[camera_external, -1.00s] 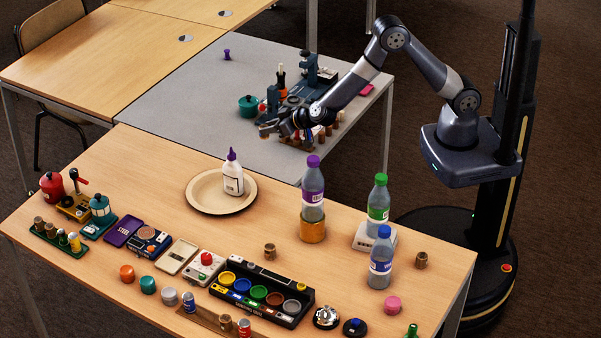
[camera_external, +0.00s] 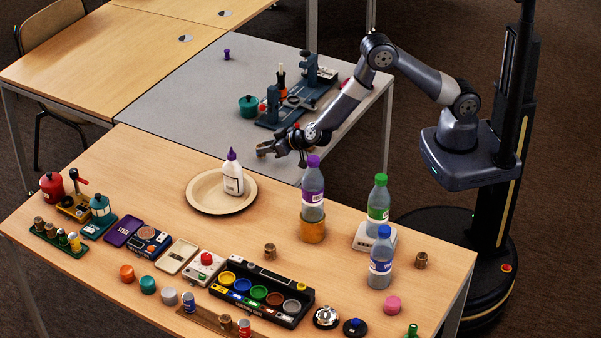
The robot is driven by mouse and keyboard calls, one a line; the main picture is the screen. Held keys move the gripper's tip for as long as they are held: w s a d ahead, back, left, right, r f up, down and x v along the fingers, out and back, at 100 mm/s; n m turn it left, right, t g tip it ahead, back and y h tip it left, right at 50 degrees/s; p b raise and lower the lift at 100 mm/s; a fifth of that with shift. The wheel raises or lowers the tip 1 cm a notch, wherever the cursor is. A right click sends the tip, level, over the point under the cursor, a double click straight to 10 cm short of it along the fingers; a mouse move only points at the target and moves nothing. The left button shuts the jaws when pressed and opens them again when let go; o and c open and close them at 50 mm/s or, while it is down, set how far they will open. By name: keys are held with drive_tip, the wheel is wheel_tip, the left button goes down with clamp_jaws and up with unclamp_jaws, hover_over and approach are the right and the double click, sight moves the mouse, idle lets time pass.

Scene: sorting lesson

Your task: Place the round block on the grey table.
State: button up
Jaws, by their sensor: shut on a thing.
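My gripper (camera_external: 266,151) is over the front part of the grey table (camera_external: 190,100), close to where it meets the wooden table. It is shut on a small tan thing (camera_external: 262,151) at its tips. The thing is too small and too covered by the fingers to tell its shape, or whether it is the round block. I cannot tell whether it touches the table. Round coloured pieces, among them an orange one (camera_external: 127,273), a teal one (camera_external: 148,285) and a pink one (camera_external: 392,304), lie on the wooden front table (camera_external: 150,180).
On the grey table stand a teal pot (camera_external: 248,106), a dark blue apparatus (camera_external: 300,100) and a small purple piece (camera_external: 227,54). A plate (camera_external: 205,207) with a white bottle (camera_external: 233,180) and a purple-capped bottle (camera_external: 313,185) stand near my arm. The grey table's left part is clear.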

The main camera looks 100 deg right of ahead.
drive_tip(key=shift+f, duration=0.8)
drive_tip(key=shift+f, duration=0.1)
drive_tip(key=o, duration=0.9)
drive_tip(key=shift+o, duration=0.2)
drive_tip(key=shift+a+r, duration=0.1)
drive_tip(key=shift+r, duration=0.15)
drive_tip(key=v, duration=1.1)
drive_tip(key=shift+s+a, duration=0.2)
drive_tip(key=shift+s, duration=0.15)
